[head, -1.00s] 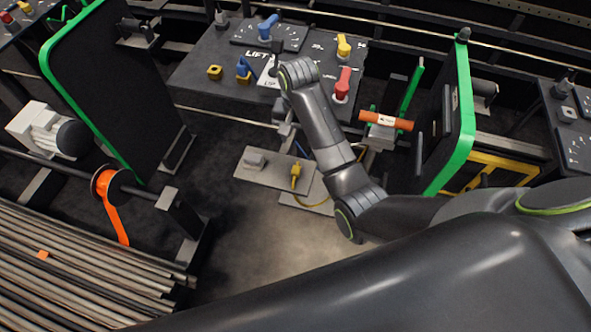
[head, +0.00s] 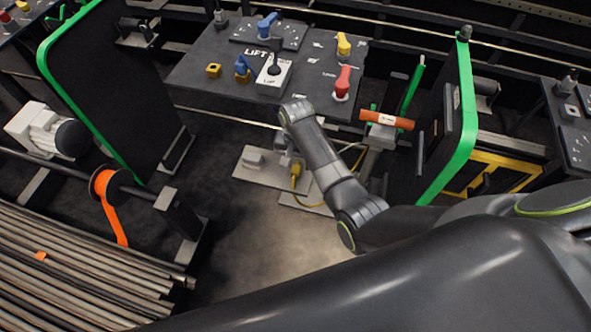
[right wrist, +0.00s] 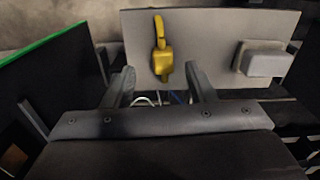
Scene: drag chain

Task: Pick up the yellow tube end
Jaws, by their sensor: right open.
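The yellow tube end (head: 296,171) stands on a grey plate (head: 262,176) in the middle of the head view. A thin yellow tube (head: 318,206) curves away from it to the right. In the right wrist view the yellow tube end (right wrist: 162,60) lies just beyond and between the fingertips. My right gripper (right wrist: 160,80) is open and empty, with its fingers on either side of the line to the tube end and apart from it. In the head view it is mostly hidden behind its wrist. My left gripper is not in view.
A grey block (right wrist: 264,62) sits on the same plate beside the tube end. A control panel (head: 225,75) with coloured levers stands behind. Green-edged dark panels (head: 110,85) flank the work area. An orange roller (head: 386,120) lies to the right. The floor in front is clear.

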